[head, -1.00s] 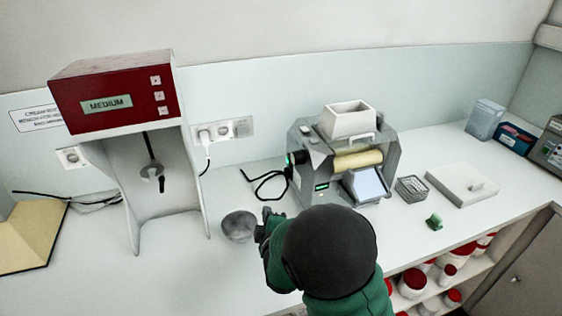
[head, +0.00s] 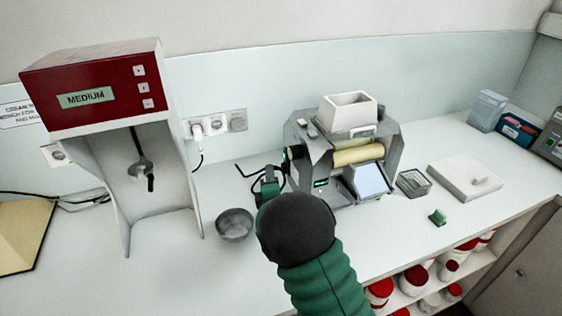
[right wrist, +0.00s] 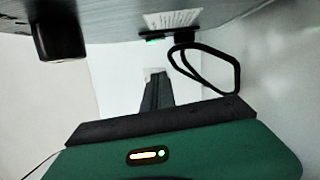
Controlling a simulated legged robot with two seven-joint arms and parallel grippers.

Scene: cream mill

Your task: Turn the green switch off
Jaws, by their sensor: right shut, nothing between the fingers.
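The grey mill (head: 310,158) stands on the counter with a white hopper on top. A small green light, likely the green switch (head: 286,155), shows at its left side. In the right wrist view a green glow (right wrist: 152,40) shows at the end of a black strip under a white label on the grey panel. My right gripper (head: 269,178) is shut and empty, just left of the mill and near its black cable. In the right wrist view its dark fingers (right wrist: 158,80) point toward the panel, apart from the glow. My left gripper is not in view.
A black cable loop (right wrist: 236,85) hangs beside the panel, and a black block (right wrist: 60,38) sticks out at left. A grey bowl (head: 235,225) stands left of my right arm. The red-topped mixer (head: 95,85) is farther left. A small green object (head: 438,217) lies at right.

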